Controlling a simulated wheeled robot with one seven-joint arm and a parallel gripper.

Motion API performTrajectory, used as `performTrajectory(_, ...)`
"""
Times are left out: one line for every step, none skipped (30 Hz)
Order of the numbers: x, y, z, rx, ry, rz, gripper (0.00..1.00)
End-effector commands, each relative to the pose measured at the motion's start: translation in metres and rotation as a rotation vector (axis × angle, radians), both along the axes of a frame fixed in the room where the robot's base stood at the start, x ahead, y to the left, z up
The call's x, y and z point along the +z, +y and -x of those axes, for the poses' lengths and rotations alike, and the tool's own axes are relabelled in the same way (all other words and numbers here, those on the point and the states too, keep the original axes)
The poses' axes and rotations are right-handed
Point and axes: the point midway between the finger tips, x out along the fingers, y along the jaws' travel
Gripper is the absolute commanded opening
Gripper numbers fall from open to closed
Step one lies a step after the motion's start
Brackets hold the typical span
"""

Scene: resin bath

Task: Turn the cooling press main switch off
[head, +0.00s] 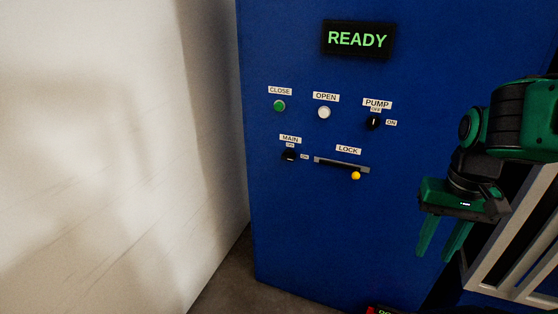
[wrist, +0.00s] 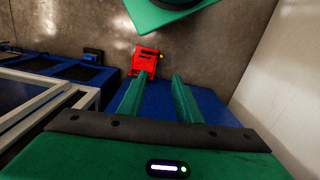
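The blue press panel (head: 300,220) fills the middle of the head view. The main switch (head: 289,156) is a small black rotary knob under the MAIN label (head: 290,139), with OFF marked above it and ON to its right. The knob's light mark looks turned sideways toward ON. My gripper (head: 438,255) hangs at the right of the panel, fingers pointing down, well apart from the switch. Its two green fingers (wrist: 160,95) are spread with nothing between them in the wrist view. The switch is not visible in the wrist view.
The panel also has a green CLOSE button (head: 279,105), a white OPEN button (head: 324,113), a PUMP knob (head: 373,123) and a LOCK slider with yellow knob (head: 356,175). A display (head: 357,39) reads READY. A pale wall (head: 100,150) stands left. A red object (wrist: 145,61) lies below.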

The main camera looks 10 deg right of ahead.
Motion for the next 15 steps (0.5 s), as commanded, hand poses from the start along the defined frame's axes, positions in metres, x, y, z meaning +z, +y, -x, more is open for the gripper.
performTrajectory(0.000, 0.000, 0.000, 0.000, 0.000, 0.000, 0.31)
performTrajectory(0.000, 0.000, 0.000, 0.000, 0.000, 0.000, 0.31)
performTrajectory(0.000, 0.000, 0.000, 0.000, 0.000, 0.000, 0.36)
performTrajectory(0.000, 0.000, 0.000, 0.000, 0.000, 0.000, 0.43)
performTrajectory(0.002, 0.000, 0.005, 0.000, -0.005, 0.001, 0.50)
performTrajectory(0.004, -0.001, 0.009, -0.003, -0.012, 0.005, 0.56)
performTrajectory(0.004, -0.002, 0.008, -0.008, -0.011, 0.009, 0.56)
performTrajectory(0.003, -0.003, 0.005, -0.014, -0.009, 0.016, 0.56)
performTrajectory(0.001, -0.005, -0.002, -0.025, -0.007, 0.029, 0.56)
performTrajectory(0.000, -0.005, -0.008, -0.033, -0.003, 0.040, 0.56)
performTrajectory(-0.002, -0.003, -0.016, -0.044, -0.002, 0.055, 0.56)
performTrajectory(-0.005, -0.004, -0.027, -0.060, 0.001, 0.079, 0.56)
performTrajectory(-0.008, -0.007, -0.036, -0.074, 0.001, 0.100, 0.56)
performTrajectory(-0.011, -0.009, -0.046, -0.089, 0.000, 0.123, 0.56)
performTrajectory(-0.015, -0.012, -0.060, -0.109, -0.002, 0.157, 0.56)
